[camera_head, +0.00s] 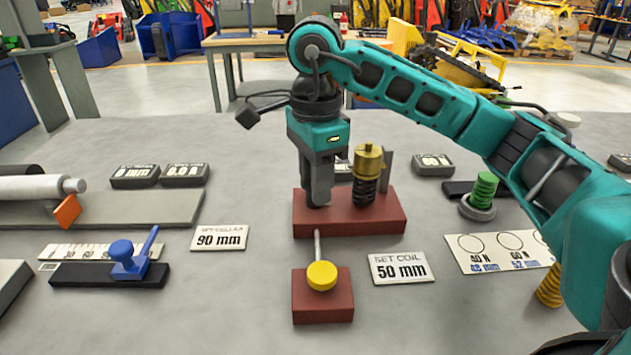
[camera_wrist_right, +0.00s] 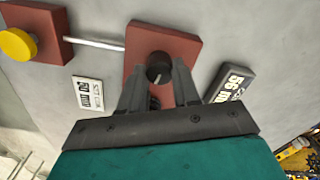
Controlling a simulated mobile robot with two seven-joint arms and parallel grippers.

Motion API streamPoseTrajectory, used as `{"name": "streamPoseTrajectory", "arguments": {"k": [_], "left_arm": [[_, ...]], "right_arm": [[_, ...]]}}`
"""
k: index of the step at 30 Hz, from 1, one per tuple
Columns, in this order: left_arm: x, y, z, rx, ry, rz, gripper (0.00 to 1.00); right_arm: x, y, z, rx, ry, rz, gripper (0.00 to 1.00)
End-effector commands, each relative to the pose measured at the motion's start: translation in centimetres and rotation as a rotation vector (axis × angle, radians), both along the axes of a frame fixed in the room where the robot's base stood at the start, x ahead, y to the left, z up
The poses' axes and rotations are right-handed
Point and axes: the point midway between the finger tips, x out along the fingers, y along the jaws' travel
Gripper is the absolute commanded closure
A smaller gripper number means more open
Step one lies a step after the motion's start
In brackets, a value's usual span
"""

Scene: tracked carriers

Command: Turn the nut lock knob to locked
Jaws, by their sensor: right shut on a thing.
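The nut lock knob (camera_wrist_right: 158,66) is a dark round knob with a pale pointer line, on a red-brown block (camera_wrist_right: 180,42). In the head view, my right gripper (camera_head: 318,198) points down at the left part of that block (camera_head: 375,225) and hides most of the knob. In the wrist view, my right gripper (camera_wrist_right: 158,78) has a finger on each side of the knob and is shut on it. A brass nut (camera_head: 368,160) over a dark coil (camera_head: 366,192) stands on the same block to the right. No lock markings are readable. My left gripper is not in view.
A smaller red-brown block with a yellow knob (camera_head: 322,275) stands in front, joined by a thin rod. Signs reading 90 mm (camera_head: 219,238) and 50 mm (camera_head: 401,267) lie either side. A blue slider (camera_head: 130,262) is at left, a green spring (camera_head: 484,188) at right.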

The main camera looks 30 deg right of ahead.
Motion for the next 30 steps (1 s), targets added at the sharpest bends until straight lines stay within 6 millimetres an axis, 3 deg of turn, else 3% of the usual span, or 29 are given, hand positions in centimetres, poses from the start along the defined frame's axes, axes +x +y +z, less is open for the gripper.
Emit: {"name": "streamPoseTrajectory", "arguments": {"k": [12,28,29,30], "left_arm": [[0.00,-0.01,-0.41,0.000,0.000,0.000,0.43],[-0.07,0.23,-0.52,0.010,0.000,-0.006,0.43],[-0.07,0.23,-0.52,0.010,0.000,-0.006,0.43],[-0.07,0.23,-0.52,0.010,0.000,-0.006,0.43]], "right_arm": [[0.05,0.01,0.03,0.001,-0.002,0.177,0.99],[0.04,0.02,0.07,0.001,-0.002,0.199,0.99],[0.04,0.02,0.07,0.001,-0.002,0.199,0.67],[0.04,0.02,0.07,0.001,-0.002,0.199,0.63]]}}
